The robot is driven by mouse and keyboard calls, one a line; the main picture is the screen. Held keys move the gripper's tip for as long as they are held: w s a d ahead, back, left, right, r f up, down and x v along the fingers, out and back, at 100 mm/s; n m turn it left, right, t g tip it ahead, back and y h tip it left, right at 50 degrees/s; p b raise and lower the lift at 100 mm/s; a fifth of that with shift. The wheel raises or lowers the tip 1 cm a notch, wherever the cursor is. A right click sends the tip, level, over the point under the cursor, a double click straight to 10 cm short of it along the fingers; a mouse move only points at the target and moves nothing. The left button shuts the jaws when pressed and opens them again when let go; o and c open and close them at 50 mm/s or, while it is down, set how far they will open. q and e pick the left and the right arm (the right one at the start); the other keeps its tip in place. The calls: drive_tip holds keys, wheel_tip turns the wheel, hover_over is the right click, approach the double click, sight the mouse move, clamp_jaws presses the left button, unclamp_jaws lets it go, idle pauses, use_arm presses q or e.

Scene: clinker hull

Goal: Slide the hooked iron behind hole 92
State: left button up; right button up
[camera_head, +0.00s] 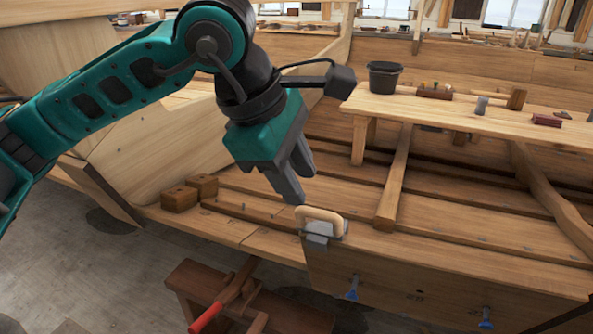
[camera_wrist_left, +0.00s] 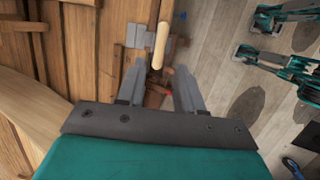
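The iron, a pale wooden grip (camera_head: 320,214) on a grey metal plate (camera_head: 318,232), sits at the top edge of the hull plank (camera_head: 390,270). Its hook is not clear to me. In the left wrist view the grip (camera_wrist_left: 160,45) points between my fingertips, with the grey plate (camera_wrist_left: 138,35) beside it. My left gripper (camera_head: 300,187) is open and empty, just above and left of the grip, apparently not touching it. Small dark marks (camera_head: 418,292) show on the plank's face. I cannot read any hole number. My right gripper is not in view.
Blue-handled fasteners (camera_head: 352,288) stick out of the plank's face. A bench (camera_head: 440,110) behind holds a black bucket (camera_head: 384,77) and a mallet (camera_head: 516,98). A red-handled tool (camera_head: 210,315) lies on a low stool below.

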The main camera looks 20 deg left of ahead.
sight(316, 211)
use_arm(q)
drive_tip(key=b+x, duration=0.3)
drive_tip(key=x, duration=0.3)
drive_tip(key=shift+f+b, duration=0.35)
drive_tip(key=shift+b, duration=0.05)
drive_tip(key=shift+w+d+f+b, duration=0.2)
drive_tip(key=shift+f+b, duration=0.2)
drive_tip(key=shift+b, duration=0.05)
drive_tip(key=shift+f, duration=0.1)
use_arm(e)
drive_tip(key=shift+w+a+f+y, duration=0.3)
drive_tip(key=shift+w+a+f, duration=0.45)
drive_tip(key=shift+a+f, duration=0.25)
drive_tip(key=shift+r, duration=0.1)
use_arm(q)
clamp_jaws()
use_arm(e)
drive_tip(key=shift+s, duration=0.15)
